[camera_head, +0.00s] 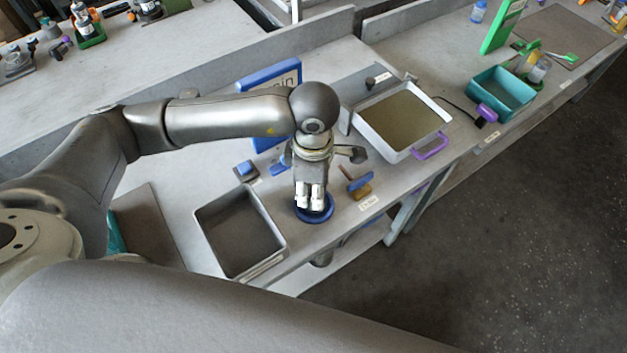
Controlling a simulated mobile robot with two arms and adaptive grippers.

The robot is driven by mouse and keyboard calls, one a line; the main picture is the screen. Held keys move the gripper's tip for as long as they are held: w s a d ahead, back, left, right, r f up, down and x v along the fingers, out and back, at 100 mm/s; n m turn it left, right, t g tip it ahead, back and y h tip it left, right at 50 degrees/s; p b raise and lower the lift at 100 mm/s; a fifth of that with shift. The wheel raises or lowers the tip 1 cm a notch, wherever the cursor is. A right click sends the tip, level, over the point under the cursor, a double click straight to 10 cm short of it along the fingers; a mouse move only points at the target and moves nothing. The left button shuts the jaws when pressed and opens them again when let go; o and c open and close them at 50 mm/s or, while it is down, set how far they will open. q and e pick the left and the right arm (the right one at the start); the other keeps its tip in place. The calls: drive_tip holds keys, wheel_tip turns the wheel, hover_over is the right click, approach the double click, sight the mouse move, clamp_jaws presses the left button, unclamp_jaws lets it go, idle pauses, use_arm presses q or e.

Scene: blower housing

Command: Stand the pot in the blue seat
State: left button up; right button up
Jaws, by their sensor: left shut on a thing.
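The blue seat (326,217) is a round blue ring near the front edge of the bench, in the middle of the view. My left gripper (310,203) points down right over it, with its pale fingertips at the ring. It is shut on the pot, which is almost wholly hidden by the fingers. I cannot tell whether the pot touches the seat or stands fully inside it. My right gripper is out of view.
An empty grey tray (282,243) lies left of the seat. A white tray (444,121) with a purple handle and a blue sign (270,77) stand behind. The bench edge is near in front.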

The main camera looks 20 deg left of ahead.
use_arm(q)
drive_tip(key=shift+f+b, duration=0.25)
drive_tip(key=shift+b, duration=0.1)
drive_tip(key=o, duration=1.2)
drive_tip(key=shift+r, duration=0.1)
drive_tip(key=shift+r+p, duration=0.2)
drive_tip(key=shift+p, duration=0.15)
drive_tip(key=shift+w+r, duration=0.1)
drive_tip(key=shift+r, duration=0.25)
wheel_tip(320, 180, up, 10)
drive_tip(key=b, duration=0.3)
drive_tip(key=shift+f, duration=0.15)
drive_tip(key=shift+r, duration=0.75)
